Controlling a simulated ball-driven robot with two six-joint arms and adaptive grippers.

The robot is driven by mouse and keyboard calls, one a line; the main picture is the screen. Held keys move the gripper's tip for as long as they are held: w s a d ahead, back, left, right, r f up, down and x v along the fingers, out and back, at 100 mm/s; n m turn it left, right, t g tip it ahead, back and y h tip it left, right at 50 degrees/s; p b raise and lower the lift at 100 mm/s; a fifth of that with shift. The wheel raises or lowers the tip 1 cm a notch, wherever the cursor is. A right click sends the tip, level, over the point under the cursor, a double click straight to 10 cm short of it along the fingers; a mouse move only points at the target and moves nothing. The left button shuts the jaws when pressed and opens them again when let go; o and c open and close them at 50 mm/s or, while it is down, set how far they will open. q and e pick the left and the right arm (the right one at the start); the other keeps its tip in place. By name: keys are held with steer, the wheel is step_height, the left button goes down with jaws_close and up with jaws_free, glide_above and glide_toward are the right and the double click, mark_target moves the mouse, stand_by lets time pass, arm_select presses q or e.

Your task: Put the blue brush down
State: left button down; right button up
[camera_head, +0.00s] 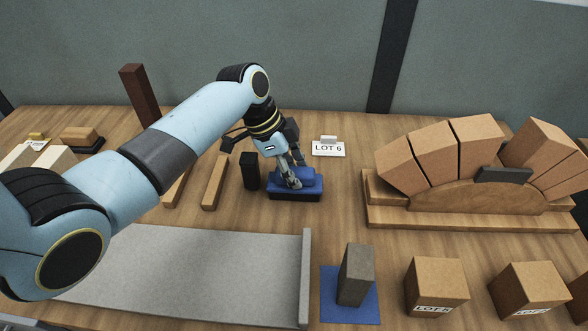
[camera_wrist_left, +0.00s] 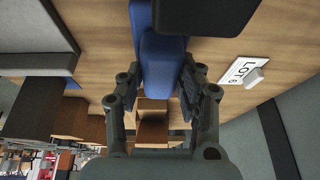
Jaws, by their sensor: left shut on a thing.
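The blue brush (camera_head: 296,190) has a blue body with a dark underside. In the head view it is at the middle of the wooden table, level and at or very near the tabletop; I cannot tell whether it touches. My left gripper (camera_head: 291,178) reaches down from above and is shut on the brush's upper part. In the left wrist view the blue brush (camera_wrist_left: 160,60) lies between the two fingers of my left gripper (camera_wrist_left: 160,90). The fingers hide part of its top. My right gripper is not in view.
A black block (camera_head: 250,171) stands just left of the brush, beside wooden strips (camera_head: 215,182). A LOT 6 card (camera_head: 328,149) lies behind it. A grey slab (camera_head: 200,270) is in front, with a grey brick (camera_head: 355,275) on a blue mat (camera_head: 330,310). A brick arch (camera_head: 475,200) stands right.

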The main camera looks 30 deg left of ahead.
arm_select(q)
steer(key=c, duration=0.9)
jaws_free()
steer(key=shift+f, duration=0.1)
steer(key=v, duration=1.2)
